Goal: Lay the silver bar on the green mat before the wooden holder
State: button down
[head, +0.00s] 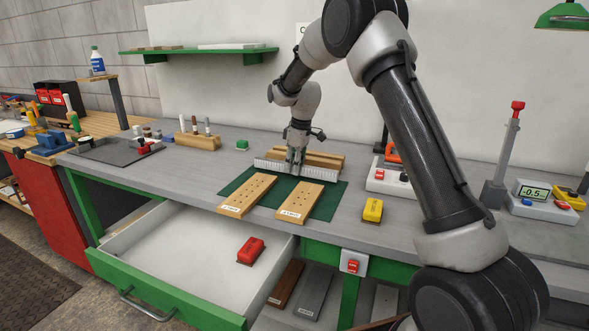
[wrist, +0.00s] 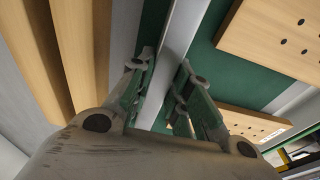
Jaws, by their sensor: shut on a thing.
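The silver bar (head: 270,165) is a long, thin piece lying left to right at the back edge of the green mat (head: 326,203), just in front of the wooden holder (head: 325,157). My gripper (head: 296,167) points down and is shut on the bar near its middle. In the wrist view the bar (wrist: 186,28) runs between the fingers (wrist: 163,78), with the mat (wrist: 205,62) beneath and the wooden holder (wrist: 85,45) to the left. I cannot tell whether the bar touches the mat or is slightly above it.
Two drilled wooden boards, the left board (head: 247,195) and the right board (head: 300,202), lie on the mat's front part. A yellow block (head: 373,210) is to the right. A white switch box (head: 388,178) stands behind it. An open drawer (head: 190,255) holds a red block (head: 250,250).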

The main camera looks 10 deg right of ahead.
jog(key=shift+f, duration=0.55)
jog(key=shift+f, duration=0.15)
jog(key=c, duration=1.3)
grip_release()
